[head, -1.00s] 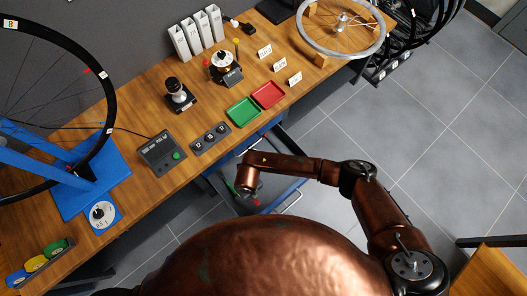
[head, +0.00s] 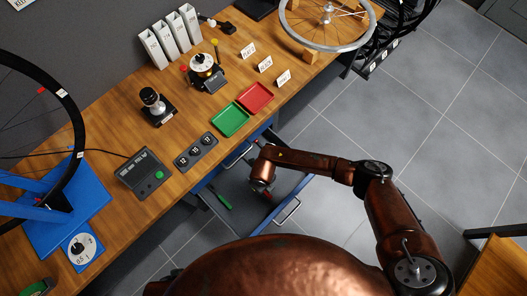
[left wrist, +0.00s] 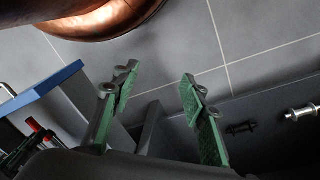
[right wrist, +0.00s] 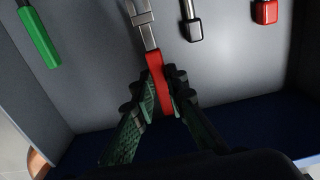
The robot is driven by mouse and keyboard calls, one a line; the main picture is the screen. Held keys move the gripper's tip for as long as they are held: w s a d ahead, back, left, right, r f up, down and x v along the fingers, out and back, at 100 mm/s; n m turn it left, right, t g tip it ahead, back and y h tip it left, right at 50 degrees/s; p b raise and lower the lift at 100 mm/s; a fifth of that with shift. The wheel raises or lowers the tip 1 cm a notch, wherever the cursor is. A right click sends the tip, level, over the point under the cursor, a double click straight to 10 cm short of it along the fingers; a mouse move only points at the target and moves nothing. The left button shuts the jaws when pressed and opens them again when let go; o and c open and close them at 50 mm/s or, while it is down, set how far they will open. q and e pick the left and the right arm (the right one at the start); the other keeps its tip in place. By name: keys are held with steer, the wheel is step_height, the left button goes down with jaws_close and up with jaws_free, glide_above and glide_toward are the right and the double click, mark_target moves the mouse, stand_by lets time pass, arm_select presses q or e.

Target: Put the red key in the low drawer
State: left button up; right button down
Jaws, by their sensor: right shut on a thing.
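An open grey drawer (head: 238,184) stands out below the bench in the head view. My right gripper (right wrist: 160,88) is over its inside, pointing down. Its fingers are shut on the red handle of a red key (right wrist: 156,72), whose silver end points away from the fingers. I cannot tell whether the key touches the drawer floor. My left gripper (left wrist: 157,83) is open and empty over grey floor in the left wrist view; it is not in the head view.
In the right wrist view the drawer holds a green-handled tool (right wrist: 40,38), a black-tipped tool (right wrist: 194,28) and another red-ended tool (right wrist: 265,12). The bench carries a green tray (head: 230,120), a red tray (head: 256,97) and a black control box (head: 143,174).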

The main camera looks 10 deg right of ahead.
steer(key=f+b, duration=0.1)
steer(key=f, duration=0.1)
steer(key=f+b, duration=0.1)
steer(key=shift+w+d+f+b, duration=0.2)
steer(key=shift+d+f+b, duration=0.05)
steer(key=shift+f+b, duration=0.15)
arm_select(q)
steer(key=w+d+f+t+h, duration=0.1)
steer(key=w+d+f+t, duration=0.1)
steer(key=w+d+f, duration=0.1)
step_height(320, 180, down, 2)
steer(key=shift+w+d+f, duration=0.2)
steer(key=shift+w+d, duration=0.15)
steer(key=shift+w, duration=0.55)
arm_select(e)
steer(key=shift+f, duration=0.2)
steer(key=c, duration=1.9)
jaws_free()
steer(key=shift+c, duration=0.2)
arm_select(q)
steer(key=shift+f, duration=0.1)
